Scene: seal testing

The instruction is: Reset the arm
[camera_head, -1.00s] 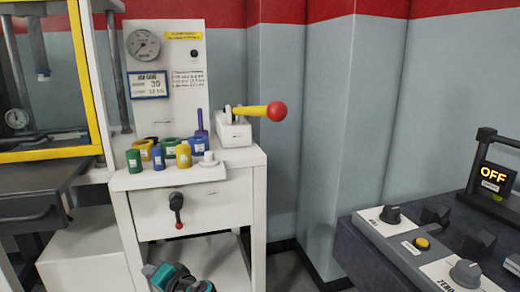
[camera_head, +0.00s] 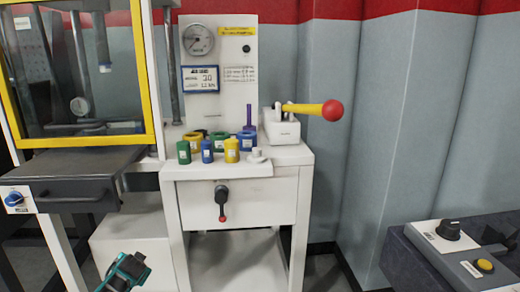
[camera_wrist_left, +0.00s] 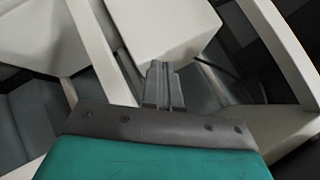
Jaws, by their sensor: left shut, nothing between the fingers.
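My left arm (camera_head: 124,272), teal and black, comes in at the bottom left of the head view, low in front of the white press stand (camera_head: 240,205). Its fingertips are hard to make out there. In the left wrist view my left gripper (camera_wrist_left: 161,72) shows its grey fingers together with nothing between them. White box-like surfaces and beams lie beyond the fingers, and I cannot tell whether they touch. My right gripper is not in view.
The stand carries several coloured cylinders and rings (camera_head: 219,144), a lever with a red knob (camera_head: 332,110), and a small black handle (camera_head: 222,200). A yellow-framed cabinet (camera_head: 147,75) with a dark drawer (camera_head: 75,175) stands left. A control panel (camera_head: 450,262) is at lower right.

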